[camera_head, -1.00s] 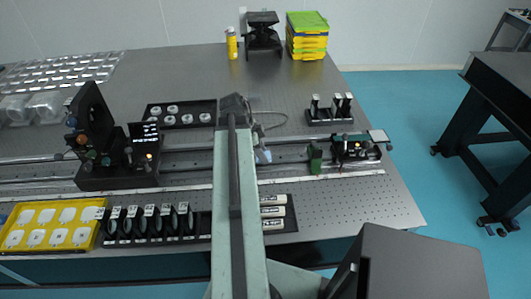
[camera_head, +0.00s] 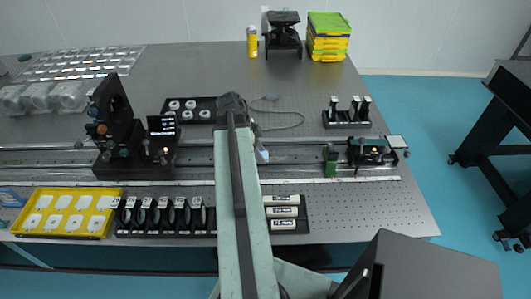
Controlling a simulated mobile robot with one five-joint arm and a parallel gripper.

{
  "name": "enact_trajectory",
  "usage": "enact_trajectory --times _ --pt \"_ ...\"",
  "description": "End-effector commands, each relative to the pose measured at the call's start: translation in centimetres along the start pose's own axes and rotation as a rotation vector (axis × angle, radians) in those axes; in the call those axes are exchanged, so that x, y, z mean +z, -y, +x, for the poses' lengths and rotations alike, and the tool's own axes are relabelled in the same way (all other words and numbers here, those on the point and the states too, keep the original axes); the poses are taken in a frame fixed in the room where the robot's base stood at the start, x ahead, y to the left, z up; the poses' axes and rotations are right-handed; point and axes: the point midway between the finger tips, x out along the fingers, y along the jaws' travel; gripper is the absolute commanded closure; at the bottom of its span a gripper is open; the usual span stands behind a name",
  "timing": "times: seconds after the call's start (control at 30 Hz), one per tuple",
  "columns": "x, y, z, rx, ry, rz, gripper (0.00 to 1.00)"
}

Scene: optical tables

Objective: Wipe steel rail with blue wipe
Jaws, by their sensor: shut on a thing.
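The steel rail (camera_head: 290,157) runs left to right across the table, between a large black optics mount (camera_head: 112,120) on the left and a smaller carriage (camera_head: 372,153) on the right. My arm reaches over the table and crosses the rail. My gripper (camera_head: 257,142) is mostly hidden behind my arm. It is shut on the pale blue wipe (camera_head: 262,156), of which a small part shows just right of the arm, at the rail. I cannot tell whether the wipe touches the rail.
A green block (camera_head: 331,160) stands on the rail left of the carriage. A black tray with white discs (camera_head: 190,108) and a cable (camera_head: 285,122) lie behind the rail. A yellow tray (camera_head: 68,212), black holders (camera_head: 165,215) and white boxes (camera_head: 284,212) lie in front.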

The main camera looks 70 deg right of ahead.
Motion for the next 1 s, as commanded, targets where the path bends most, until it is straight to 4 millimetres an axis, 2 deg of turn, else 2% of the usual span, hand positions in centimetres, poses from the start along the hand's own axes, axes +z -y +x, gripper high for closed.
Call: enact_trajectory --times 0.17,0.53,0.8,1.0 --pt "0.3 0.0 -0.1 0.000 -0.001 0.000 0.99" --pt "3.2 0.0 -1.0 0.001 0.001 -0.001 0.99" --pt "3.3 0.0 -1.2 0.000 0.004 -0.001 0.99" --pt "2.4 0.0 -3.2 0.000 0.002 0.000 0.99"
